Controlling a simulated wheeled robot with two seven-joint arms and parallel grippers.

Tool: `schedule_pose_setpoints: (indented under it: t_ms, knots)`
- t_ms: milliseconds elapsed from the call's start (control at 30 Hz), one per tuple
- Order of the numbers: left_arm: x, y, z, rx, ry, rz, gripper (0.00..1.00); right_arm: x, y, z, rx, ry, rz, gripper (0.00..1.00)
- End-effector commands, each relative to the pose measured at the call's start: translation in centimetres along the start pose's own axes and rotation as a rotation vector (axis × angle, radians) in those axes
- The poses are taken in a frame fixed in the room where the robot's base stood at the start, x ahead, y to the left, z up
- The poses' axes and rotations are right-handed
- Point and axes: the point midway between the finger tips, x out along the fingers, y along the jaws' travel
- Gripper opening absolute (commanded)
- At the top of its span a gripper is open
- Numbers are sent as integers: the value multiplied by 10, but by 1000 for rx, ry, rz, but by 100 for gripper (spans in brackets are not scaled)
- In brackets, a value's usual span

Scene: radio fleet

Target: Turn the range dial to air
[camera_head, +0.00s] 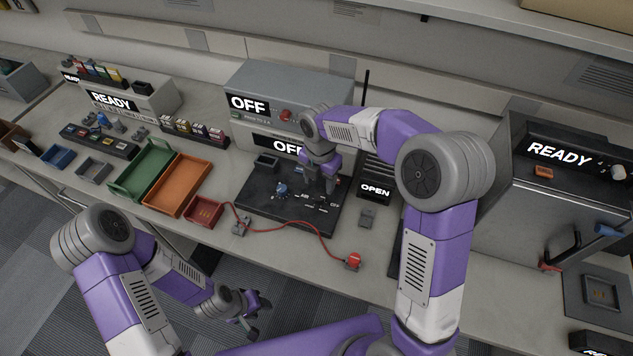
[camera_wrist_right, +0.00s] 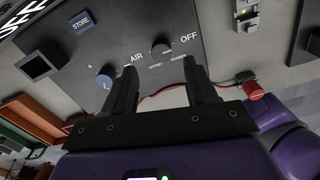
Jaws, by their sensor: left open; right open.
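A dark control panel (camera_head: 262,207) lies on the bench in front of a grey unit. A blue knob (camera_head: 281,189) stands on it; the knob also shows in the right wrist view (camera_wrist_right: 105,75), left of the word AIR. A black knob (camera_wrist_right: 160,47) sits between AIR and OFF, above OFFSET and POWER. No legible label names the range dial. My right gripper (camera_head: 322,182) is open over the panel; in the right wrist view its fingers (camera_wrist_right: 162,78) are apart with nothing between them. My left gripper (camera_head: 254,311) is open and empty, low in front of the bench.
A red cable runs along the bench front to a red plug (camera_head: 352,261). A red tray (camera_head: 204,212), an orange tray (camera_head: 177,184) and a green tray (camera_head: 143,170) lie left of the panel. A box marked OPEN (camera_head: 375,190) stands right of it. A READY machine (camera_head: 545,205) is far right.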

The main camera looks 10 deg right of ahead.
Motion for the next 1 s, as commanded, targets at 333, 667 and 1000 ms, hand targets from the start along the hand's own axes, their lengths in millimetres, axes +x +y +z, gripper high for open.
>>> schedule_pose_setpoints:
  t_ms: [333, 667, 1000]
  knots:
    - [16, -6, -1, -1, 1, 0, 43, 55, 0, 0, 0, 1, -2, 57]
    - [17, -7, -1, 0, 1, 0, 43, 62, 0, 0, 0, 0, -1, 57]
    - [17, -7, -1, 0, 1, 0, 43, 62, 0, 0, 1, 0, -1, 15]
